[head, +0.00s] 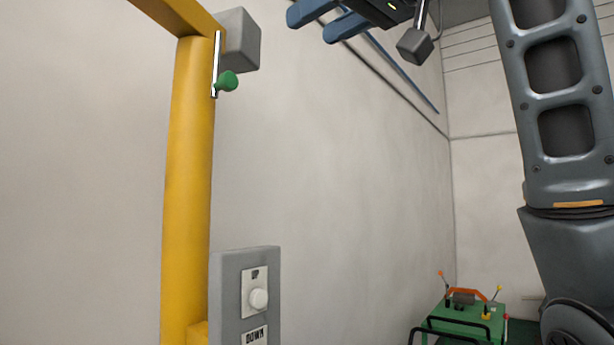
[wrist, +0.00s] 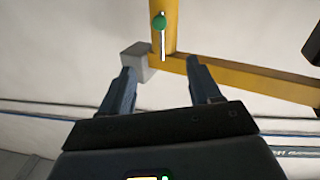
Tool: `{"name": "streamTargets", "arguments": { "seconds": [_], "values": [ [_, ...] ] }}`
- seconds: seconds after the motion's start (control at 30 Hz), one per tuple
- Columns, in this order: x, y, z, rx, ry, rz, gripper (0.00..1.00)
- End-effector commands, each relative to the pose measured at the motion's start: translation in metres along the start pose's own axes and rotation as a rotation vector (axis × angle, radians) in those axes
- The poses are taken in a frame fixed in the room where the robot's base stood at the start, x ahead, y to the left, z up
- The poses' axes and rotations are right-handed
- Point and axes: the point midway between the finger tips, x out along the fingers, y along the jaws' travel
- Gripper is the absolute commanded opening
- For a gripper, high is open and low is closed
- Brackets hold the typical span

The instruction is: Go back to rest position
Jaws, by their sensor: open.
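My gripper (head: 328,18) is at the top of the head view, with its two blue fingers pointing left and apart. It is open and empty. In the wrist view its two fingers (wrist: 162,92) also stand apart with nothing between them. A green knob (head: 228,82) on a pale lever sits on the yellow post (head: 192,150), left of my gripper and lower in the head view. The green knob (wrist: 159,22) shows in the wrist view ahead of the fingers, apart from them.
A grey block (head: 241,40) is fixed near the post's top. A grey panel (head: 232,300) with a white knob (head: 259,299) and a "DOWN" label stands beside the post. A green machine (head: 464,318) is at lower right. Pipes (head: 400,75) run along the wall. The space between post and arm looks clear.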

Motion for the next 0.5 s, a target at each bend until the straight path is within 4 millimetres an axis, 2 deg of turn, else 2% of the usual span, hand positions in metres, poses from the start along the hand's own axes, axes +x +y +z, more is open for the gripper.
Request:
{"name": "streamTargets", "arguments": {
  "seconds": [0.27, 0.5],
  "values": [
    [0.008, 0.010, 0.023, 0.039, 0.013, 0.005, 0.63],
    [0.017, 0.022, 0.056, 0.093, 0.032, 0.016, 0.63]
  ]
}}
